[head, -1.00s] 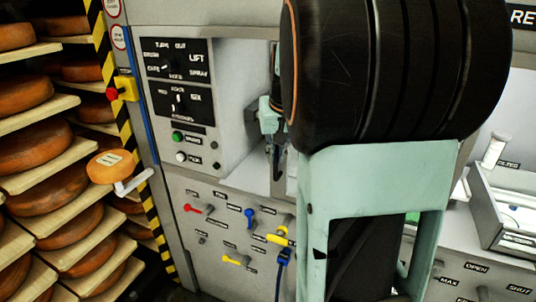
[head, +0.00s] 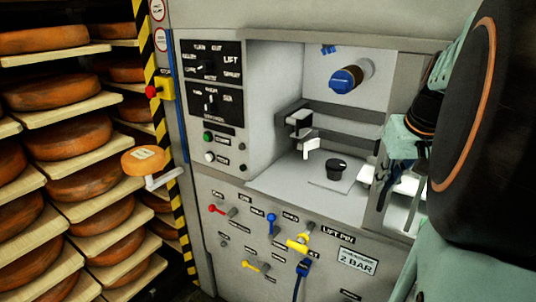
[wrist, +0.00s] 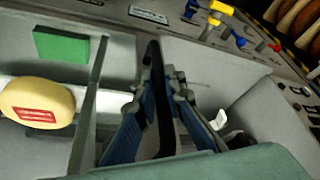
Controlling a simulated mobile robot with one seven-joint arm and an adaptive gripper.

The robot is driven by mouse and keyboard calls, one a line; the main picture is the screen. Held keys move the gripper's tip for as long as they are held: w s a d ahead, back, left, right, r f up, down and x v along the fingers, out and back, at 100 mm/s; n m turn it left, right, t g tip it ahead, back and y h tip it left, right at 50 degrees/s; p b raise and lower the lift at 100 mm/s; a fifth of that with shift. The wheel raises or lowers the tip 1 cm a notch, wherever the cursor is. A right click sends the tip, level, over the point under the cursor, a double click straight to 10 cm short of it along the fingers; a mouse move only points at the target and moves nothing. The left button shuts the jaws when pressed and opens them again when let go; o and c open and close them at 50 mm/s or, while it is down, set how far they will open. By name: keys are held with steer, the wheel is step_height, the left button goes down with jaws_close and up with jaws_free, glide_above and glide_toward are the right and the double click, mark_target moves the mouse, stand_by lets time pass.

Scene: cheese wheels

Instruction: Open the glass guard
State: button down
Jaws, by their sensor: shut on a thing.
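My gripper (head: 396,140) is at the right side of the machine's open alcove in the head view. In the wrist view my gripper (wrist: 160,82) has its two blue-padded fingers shut on a long black bar (wrist: 154,60), which looks like the glass guard's handle. The bar also shows as a dark upright strip below the gripper in the head view (head: 384,192). The clear pane itself is hard to make out. My arm hides the area to the right of the gripper.
The alcove holds a blue-ended cylinder (head: 346,79), a white-tipped bracket (head: 306,144) and a black knob (head: 336,167). Coloured valves, including a yellow one (head: 299,243), stick out below. Cheese shelves (head: 75,145) stand left. A green block (wrist: 61,45) and yellow item (wrist: 36,102) lie beyond a divider.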

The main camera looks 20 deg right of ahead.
steer(key=shift+s+d+f, duration=0.1)
steer(key=shift+s+d, duration=0.15)
steer(key=shift+s, duration=0.15)
steer(key=c, duration=2)
jaws_free()
step_height(320, 180, up, 10)
steer(key=shift+r, duration=0.1)
